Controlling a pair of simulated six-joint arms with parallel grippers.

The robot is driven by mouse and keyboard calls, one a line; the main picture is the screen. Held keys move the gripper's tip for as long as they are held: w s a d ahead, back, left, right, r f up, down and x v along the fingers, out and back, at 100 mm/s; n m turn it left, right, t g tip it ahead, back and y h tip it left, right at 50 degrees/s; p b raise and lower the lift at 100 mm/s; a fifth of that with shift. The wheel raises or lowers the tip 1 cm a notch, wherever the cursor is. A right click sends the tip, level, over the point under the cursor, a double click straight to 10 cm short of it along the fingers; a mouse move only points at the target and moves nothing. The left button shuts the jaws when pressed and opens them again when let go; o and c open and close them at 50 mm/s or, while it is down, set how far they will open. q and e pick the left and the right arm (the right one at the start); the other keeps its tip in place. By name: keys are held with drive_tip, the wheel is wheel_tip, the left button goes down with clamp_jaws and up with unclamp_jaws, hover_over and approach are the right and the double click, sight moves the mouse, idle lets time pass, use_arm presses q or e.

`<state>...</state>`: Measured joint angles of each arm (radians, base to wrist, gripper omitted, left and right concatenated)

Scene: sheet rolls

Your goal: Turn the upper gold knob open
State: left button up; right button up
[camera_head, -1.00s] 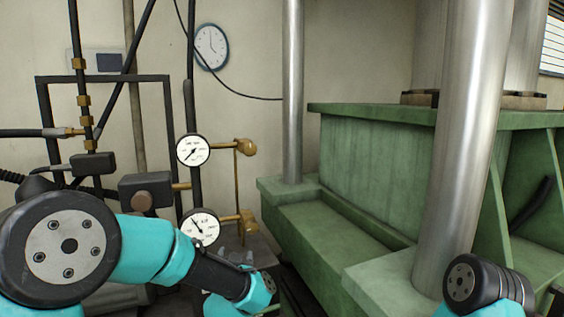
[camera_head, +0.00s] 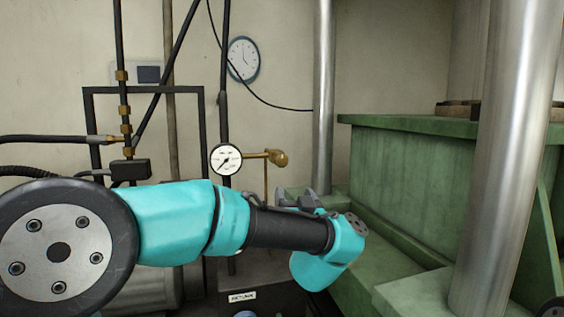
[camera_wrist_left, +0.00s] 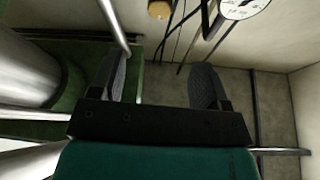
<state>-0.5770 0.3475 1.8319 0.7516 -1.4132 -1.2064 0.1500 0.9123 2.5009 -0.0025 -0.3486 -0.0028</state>
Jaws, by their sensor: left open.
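The upper gold knob (camera_head: 279,158) sits at the right end of a brass stem beside the upper white gauge (camera_head: 226,159). My left gripper (camera_head: 309,198) is below and slightly right of the knob in the head view, apart from it. In the left wrist view its two dark fingers (camera_wrist_left: 157,80) are spread with nothing between them. The knob (camera_wrist_left: 160,9) shows there at the top edge, beyond the fingers, with part of the gauge (camera_wrist_left: 243,6) to its right. My left arm hides the lower gauge and lower knob. My right gripper is out of view.
A green press base (camera_head: 400,175) with steel columns (camera_head: 323,95) stands to the right. Black pipes and a frame (camera_head: 145,90) stand at the left before the wall. A clock (camera_head: 243,59) hangs on the wall. Open space lies around the upper knob.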

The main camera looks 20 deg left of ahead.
sight(282, 162)
use_arm(q)
drive_tip(key=x, duration=1.6)
drive_tip(key=shift+c, duration=0.3)
drive_tip(key=c, duration=0.9)
drive_tip(key=shift+o, duration=0.2)
